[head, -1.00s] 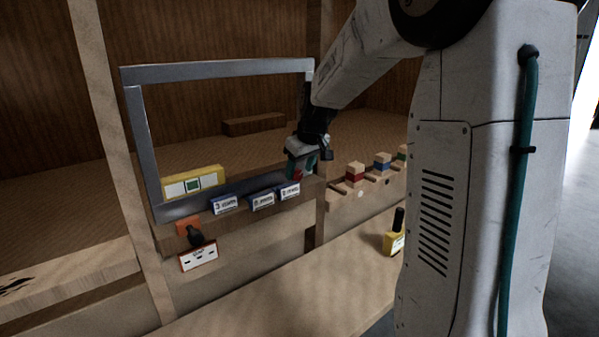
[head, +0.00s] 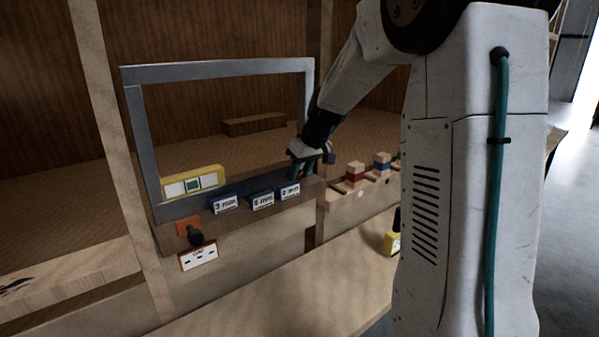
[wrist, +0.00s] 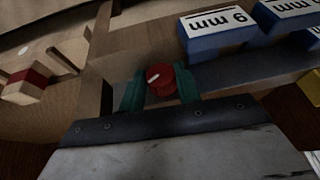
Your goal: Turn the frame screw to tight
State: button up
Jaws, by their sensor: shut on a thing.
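The frame screw shows in the wrist view as a red round knob (wrist: 161,81) with a pale mark on its face. My gripper (wrist: 160,88) is shut on it, with one green finger on each side. Most of the knob is hidden there by the gripper.
Blue blocks with white labels (head: 262,201) sit along the ledge left of my gripper. Coloured wooden blocks (head: 355,172) stand to the right. A black lever (head: 195,235) is below the frame's left corner.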

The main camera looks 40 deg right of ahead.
jog(key=y, duration=0.2)
jog(key=shift+d+m+y, duration=0.25)
jog(key=shift+m+y, duration=0.05)
jog(key=shift+y, duration=0.1)
jog(key=o, duration=1)
jog(key=v, duration=0.7)
jog(key=shift+s+d+r, duration=0.15)
jog(key=shift+s+r, duration=0.05)
jog(key=shift+r, duration=0.1)
